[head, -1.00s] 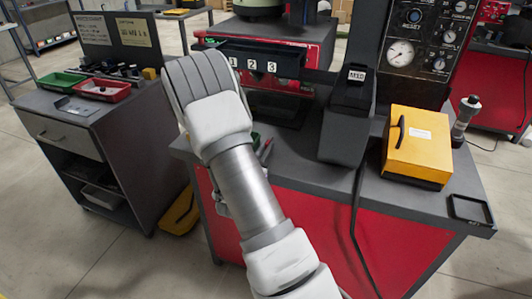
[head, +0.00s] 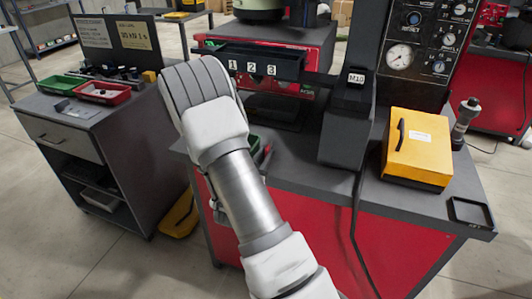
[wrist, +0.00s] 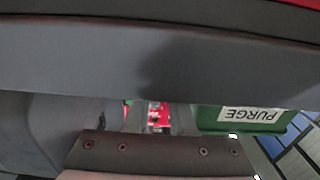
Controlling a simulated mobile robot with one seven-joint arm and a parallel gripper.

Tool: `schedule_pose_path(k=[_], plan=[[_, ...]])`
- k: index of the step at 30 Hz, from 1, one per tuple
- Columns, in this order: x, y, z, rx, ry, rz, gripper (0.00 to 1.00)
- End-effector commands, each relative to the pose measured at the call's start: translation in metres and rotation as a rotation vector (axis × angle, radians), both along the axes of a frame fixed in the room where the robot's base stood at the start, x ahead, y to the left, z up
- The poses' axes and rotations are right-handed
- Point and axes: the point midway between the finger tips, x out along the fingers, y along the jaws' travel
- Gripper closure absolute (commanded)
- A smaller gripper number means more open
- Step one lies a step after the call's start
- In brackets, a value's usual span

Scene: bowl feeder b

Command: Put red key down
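My gripper is hidden behind my own arm in the head view. In the wrist view two pale grey fingers of my gripper (wrist: 158,118) show past a dark plate with screws. A small patch of red with white marks lies between the fingers. I cannot tell whether it is the red key in the grip or something red farther back. No red key can be clearly made out in the head view. A small red item (head: 267,149) lies by a green bin on the bench, just right of my arm, too small to identify.
A green bin labelled PURGE (wrist: 250,119) is close by in the wrist view. The bench (head: 285,168) holds a dark rack numbered 1 to 3 (head: 255,65), a yellow box (head: 416,150) and a small black tray (head: 470,211). A grey cabinet (head: 85,135) stands left.

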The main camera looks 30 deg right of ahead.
Motion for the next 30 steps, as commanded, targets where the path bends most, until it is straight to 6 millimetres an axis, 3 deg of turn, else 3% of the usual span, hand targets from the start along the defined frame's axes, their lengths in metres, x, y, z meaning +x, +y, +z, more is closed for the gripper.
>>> schedule_pose_path(k=[9, 18, 25, 30], plan=[[-0.043, 0.057, 0.000, 0.000, 0.004, 0.005, 0.78], [-0.064, 0.084, 0.001, 0.004, -0.001, 0.004, 0.78], [-0.043, 0.096, 0.007, 0.195, 0.015, 0.062, 0.78], [-0.017, 0.126, 0.024, 0.424, 0.066, 0.196, 0.78]])
